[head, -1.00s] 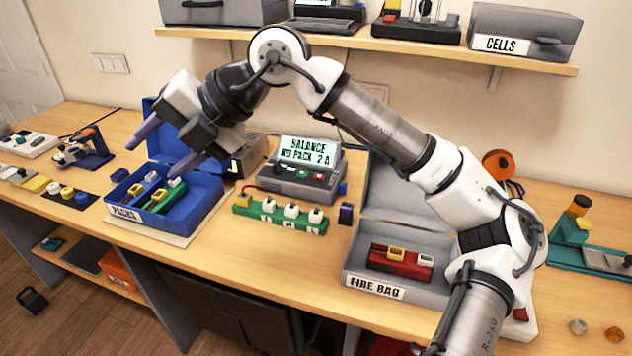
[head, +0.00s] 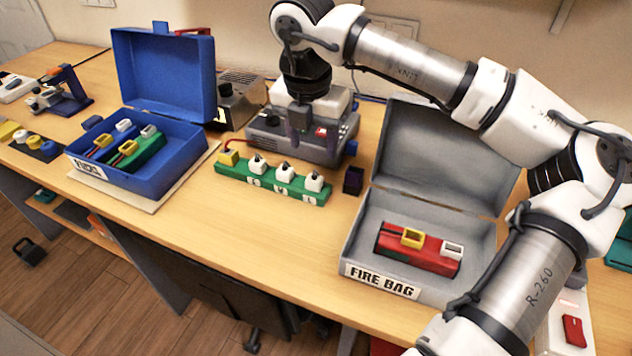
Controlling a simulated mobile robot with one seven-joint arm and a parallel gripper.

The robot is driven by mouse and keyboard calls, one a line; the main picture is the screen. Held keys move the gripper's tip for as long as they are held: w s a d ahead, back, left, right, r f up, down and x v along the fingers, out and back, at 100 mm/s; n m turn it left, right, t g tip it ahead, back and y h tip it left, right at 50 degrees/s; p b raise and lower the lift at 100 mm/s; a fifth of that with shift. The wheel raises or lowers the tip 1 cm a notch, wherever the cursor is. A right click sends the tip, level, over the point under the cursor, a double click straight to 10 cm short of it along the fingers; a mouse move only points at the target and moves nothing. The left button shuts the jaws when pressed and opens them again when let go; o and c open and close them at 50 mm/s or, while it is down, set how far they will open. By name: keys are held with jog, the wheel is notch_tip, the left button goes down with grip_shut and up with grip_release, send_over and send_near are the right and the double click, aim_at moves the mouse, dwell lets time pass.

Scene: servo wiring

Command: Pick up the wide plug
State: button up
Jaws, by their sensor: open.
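A green strip (head: 272,184) lies on the bench with a yellow plug (head: 228,157) at its left end and several white plugs or caps (head: 285,174) along it. A red lead runs up from the yellow plug, the widest-looking of these. I cannot tell for certain which piece is the wide plug. My gripper (head: 299,142) points down, open, with its dark fingers in front of the grey charger (head: 335,142), behind the strip. No plug shows between the fingers. My gripper hides much of the charger's front and its display.
An open blue case (head: 190,158) at left holds a blue and a green pack with yellow and white connectors. An open grey case (head: 360,225), labelled FIRE BAG, holds a red pack (head: 418,249). The bench front is clear.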

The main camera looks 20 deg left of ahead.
send_over(314, 178)
jog(key=f, duration=0.5)
jog(key=shift+s+d+p, duration=0.15)
jog(key=shift+s+p, duration=0.2)
jog(key=shift+s, duration=0.05)
jog(key=shift+w+f+p, duration=0.2)
jog(key=shift+f+p, duration=0.35)
jog(key=shift+f, duration=0.8)
jog(key=shift+w+f+p, duration=0.2)
jog(key=shift+f+p, duration=0.35)
jog(key=shift+f, duration=0.8)
jog(key=shift+c, duration=0.3)
jog(key=c, duration=1)
